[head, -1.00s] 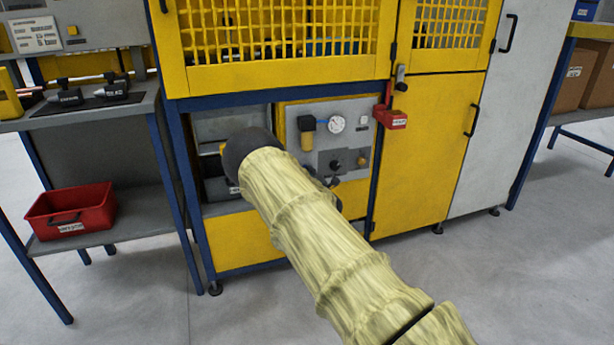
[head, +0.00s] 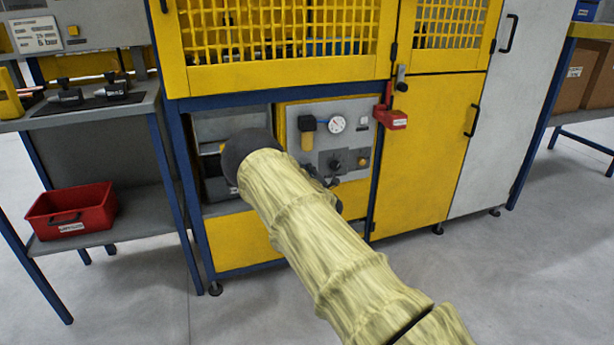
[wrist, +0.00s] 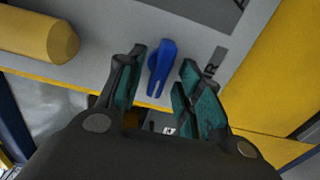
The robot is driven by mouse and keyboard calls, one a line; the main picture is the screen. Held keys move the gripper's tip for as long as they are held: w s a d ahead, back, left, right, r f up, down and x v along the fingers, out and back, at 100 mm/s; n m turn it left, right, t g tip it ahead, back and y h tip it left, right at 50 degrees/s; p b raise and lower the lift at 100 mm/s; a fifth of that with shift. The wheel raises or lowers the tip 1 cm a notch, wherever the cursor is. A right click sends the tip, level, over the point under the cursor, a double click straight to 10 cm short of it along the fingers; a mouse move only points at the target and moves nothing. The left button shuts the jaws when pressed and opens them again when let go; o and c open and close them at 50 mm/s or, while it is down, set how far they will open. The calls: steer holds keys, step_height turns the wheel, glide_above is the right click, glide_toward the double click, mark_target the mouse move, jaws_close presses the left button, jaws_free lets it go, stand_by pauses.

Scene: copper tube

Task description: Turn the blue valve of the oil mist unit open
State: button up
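The blue valve (wrist: 161,66) shows in the wrist view as a short blue lever on a grey panel. It lies between the fingertips of my gripper (wrist: 163,78), which is open, with teal pads on both sides of the lever. I see a gap on each side of it; how deep it sits between the pads I cannot tell. In the head view the grey panel of the oil mist unit (head: 353,115) carries a gauge and a black knob. My arm hides the blue valve and most of the gripper there.
A yellow cylinder (wrist: 38,35) sticks out left of the lever in the wrist view. A red box (head: 396,120) hangs right of the panel. The yellow mesh guard (head: 280,78) is above. A side table with a red bin (head: 72,208) stands left. The front floor is clear.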

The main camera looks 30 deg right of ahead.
steer(key=v, duration=1.2)
stand_by(0.3)
